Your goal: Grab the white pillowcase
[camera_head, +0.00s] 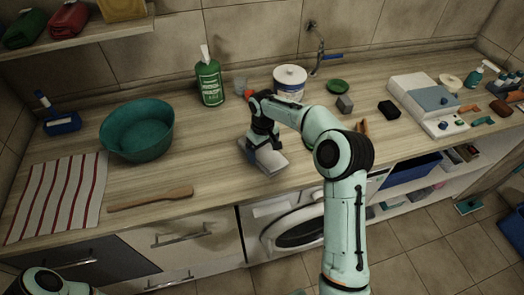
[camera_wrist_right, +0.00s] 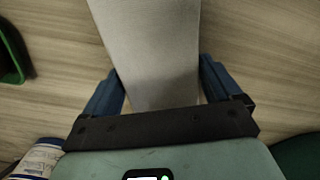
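In the right wrist view the pale piece (camera_wrist_right: 155,45) runs between the two blue fingers of my right gripper (camera_wrist_right: 160,88). The fingers are spread to about its width, close against both edges. Whether they press on it cannot be told. Only part of my left arm shows at the bottom left; its gripper is not in view.
A teal basin (camera_head: 138,131), a wooden paddle (camera_head: 150,199) and a striped towel (camera_head: 58,196) lie to the left. A green bottle (camera_head: 210,82) and a white tub (camera_head: 290,82) stand behind. A small grey block (camera_head: 344,103) is to the right.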

